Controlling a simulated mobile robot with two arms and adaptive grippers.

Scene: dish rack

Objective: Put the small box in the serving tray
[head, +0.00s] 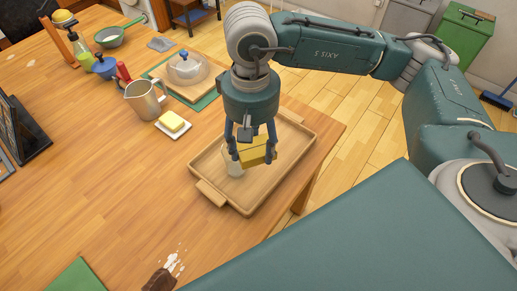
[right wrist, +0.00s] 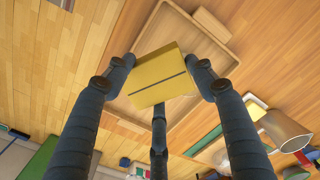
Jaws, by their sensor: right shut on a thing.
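The small box (head: 257,150) is yellow with a dark line along one face. My right gripper (head: 254,157) is shut on it, its fingers around the box. The box also shows between the fingers in the right wrist view (right wrist: 160,75). The serving tray (head: 262,190) is light wood, rectangular, with a raised rim and a handle. It lies near the table's right edge, under the box and gripper, and shows behind the box in the right wrist view (right wrist: 205,35). Whether the box touches the tray floor I cannot tell. My left gripper is out of view.
A clear glass (head: 233,166) appears in the tray, beside the box. A butter dish (head: 173,123), a metal pitcher (head: 143,98) and a glass-domed board (head: 187,68) stand to the left. A dark brown object (head: 158,281) with a white spill lies at the front.

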